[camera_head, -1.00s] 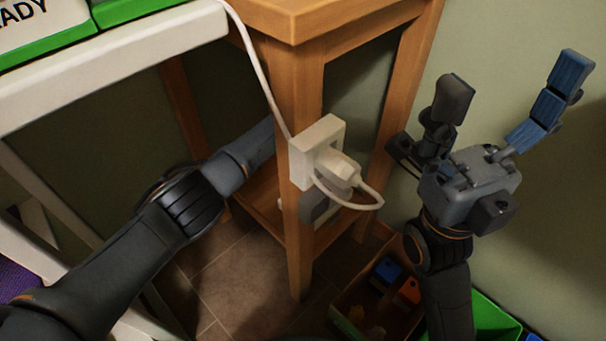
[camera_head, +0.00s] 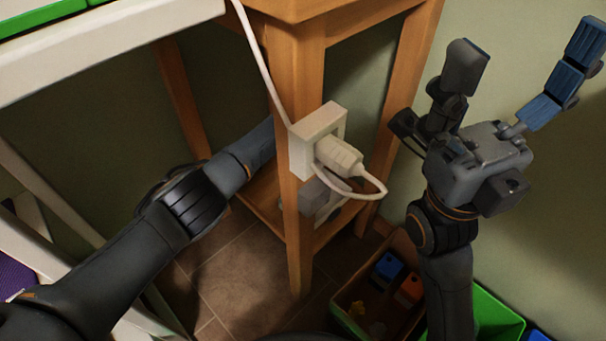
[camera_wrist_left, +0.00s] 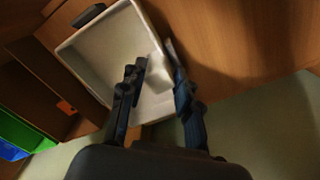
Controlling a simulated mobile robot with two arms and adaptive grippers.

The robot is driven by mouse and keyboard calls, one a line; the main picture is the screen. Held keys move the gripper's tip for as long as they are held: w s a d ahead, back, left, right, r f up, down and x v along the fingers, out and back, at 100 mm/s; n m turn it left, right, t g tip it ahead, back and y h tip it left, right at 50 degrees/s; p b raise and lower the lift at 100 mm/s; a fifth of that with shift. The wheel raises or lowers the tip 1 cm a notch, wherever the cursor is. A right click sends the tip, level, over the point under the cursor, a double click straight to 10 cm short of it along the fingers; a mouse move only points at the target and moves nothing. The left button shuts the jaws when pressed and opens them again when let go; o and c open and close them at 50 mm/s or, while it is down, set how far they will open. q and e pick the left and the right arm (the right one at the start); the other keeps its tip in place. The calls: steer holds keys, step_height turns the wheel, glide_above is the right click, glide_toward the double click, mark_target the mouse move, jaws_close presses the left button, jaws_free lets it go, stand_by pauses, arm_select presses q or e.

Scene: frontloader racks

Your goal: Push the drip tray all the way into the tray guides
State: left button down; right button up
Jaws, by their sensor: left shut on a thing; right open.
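The drip tray (camera_wrist_left: 95,55) is a white, shallow, open box, tilted in the left wrist view, with a dark piece at its upper corner. My left gripper (camera_wrist_left: 155,75) has its fingers on both sides of the tray's near wall and is shut on it. In the head view my left forearm goes behind the front leg of the wooden stand (camera_head: 290,150), which hides that gripper and most or all of the tray. I cannot make out the tray guides. My right gripper (camera_head: 528,50) is open and empty, raised right of the stand.
A white socket block (camera_head: 316,140) with a plug and looping cable (camera_head: 375,195) is on the stand's front leg, close to my left forearm. A white table (camera_head: 110,45) is at upper left. A wooden box (camera_head: 345,300) and green bin (camera_head: 497,318) stand on the floor below my right arm.

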arm_select(q)
steer(key=c, duration=0.9)
jaws_free()
steer(key=shift+o, duration=0.2)
step_height(320, 180, up, 12)
